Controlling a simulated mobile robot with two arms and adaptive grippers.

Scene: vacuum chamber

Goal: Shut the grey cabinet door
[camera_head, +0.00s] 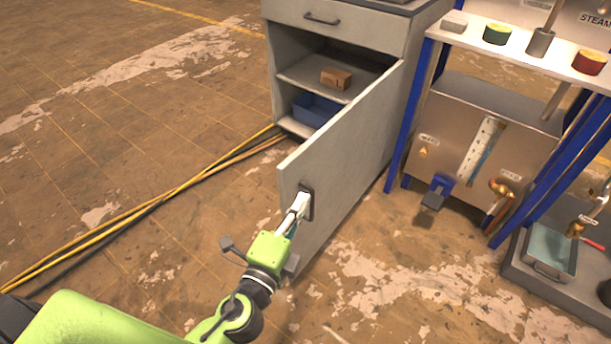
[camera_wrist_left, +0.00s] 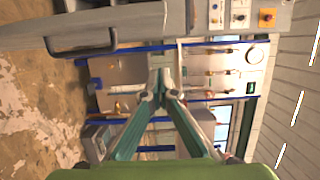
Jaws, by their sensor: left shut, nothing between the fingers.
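The grey cabinet (camera_head: 345,22) stands at the top middle of the head view. Its grey door (camera_head: 345,150) is wide open, swung out toward me, and the shelves show behind it. The door has a dark handle (camera_head: 308,204) near its free edge; in the left wrist view the handle (camera_wrist_left: 82,48) shows at upper left. My left gripper (camera_head: 303,199) is shut and empty, with its fingertips in front of the handle in the head view. In the left wrist view the closed fingertips (camera_wrist_left: 159,82) appear to the right of the handle. I cannot tell whether they touch the door. My right gripper is not in view.
A small brown box (camera_head: 336,78) and a blue bin (camera_head: 316,109) are inside the cabinet. A blue-framed steam rig (camera_head: 480,130) stands close to the right. Yellow and black cables (camera_head: 150,205) lie on the floor at left. Floor left of the door is otherwise clear.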

